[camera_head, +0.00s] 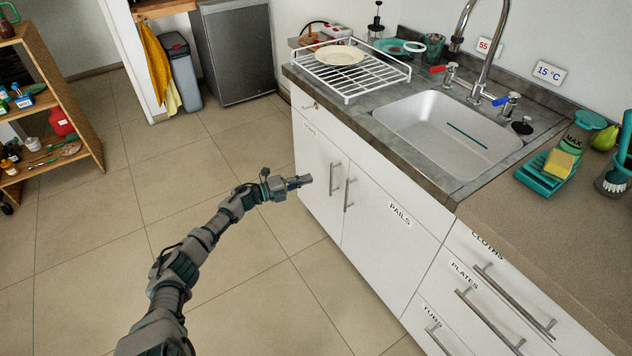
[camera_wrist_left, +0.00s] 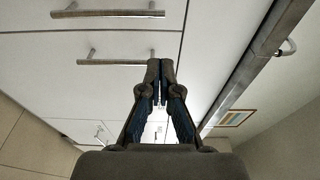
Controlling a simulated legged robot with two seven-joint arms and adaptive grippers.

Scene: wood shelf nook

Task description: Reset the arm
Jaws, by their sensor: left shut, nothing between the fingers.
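My left arm comes in from the bottom left of the head view and stretches out over the tiled floor. Its gripper (camera_head: 300,182) is in front of the white cabinet doors, near their bar handles. In the left wrist view the gripper (camera_wrist_left: 160,75) has its fingertips together, with nothing between them. White cabinet fronts with bar handles (camera_wrist_left: 120,62) show behind the fingers. I cannot tell from these views whether the fingertips touch the cabinet. My right gripper is not in view.
The counter holds a sink (camera_head: 450,130), a white dish rack (camera_head: 349,85) with a plate (camera_head: 340,54), and a teal sponge holder (camera_head: 542,180). A wooden shelf (camera_head: 84,134) stands at the left. A grey bin (camera_head: 181,75) stands by the dark fridge (camera_head: 236,55). Floor between is clear.

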